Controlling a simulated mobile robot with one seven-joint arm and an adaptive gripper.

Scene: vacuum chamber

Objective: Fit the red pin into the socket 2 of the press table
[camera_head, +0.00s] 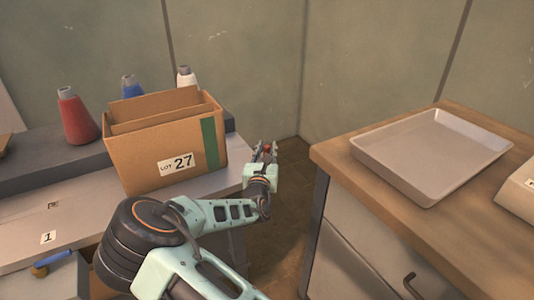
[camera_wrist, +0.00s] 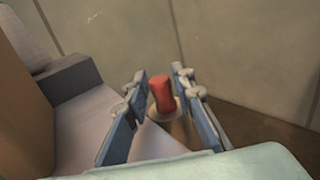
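My gripper (camera_head: 264,150) is at the right end of the grey table, by the cardboard box. Its two fingers (camera_wrist: 160,85) stand on either side of the red pin (camera_wrist: 162,92), which has a pale round collar low between them. The red pin also shows as a small red spot in the head view (camera_head: 267,147). It appears held in the air, with table edge and floor behind it. The grey table (camera_head: 90,205) carries a label 1 (camera_head: 48,237) and a second small dark mark (camera_head: 53,205) that is hard to read. No socket shows clearly; the box and arm cover part of the top.
An open cardboard box (camera_head: 140,160) marked LOT 27 stands on the table. Red (camera_head: 76,115), blue (camera_head: 131,86) and white (camera_head: 186,77) bottles stand behind it. A wooden-topped cabinet (camera_head: 335,160) with a tray (camera_head: 410,187) is at right, across a floor gap.

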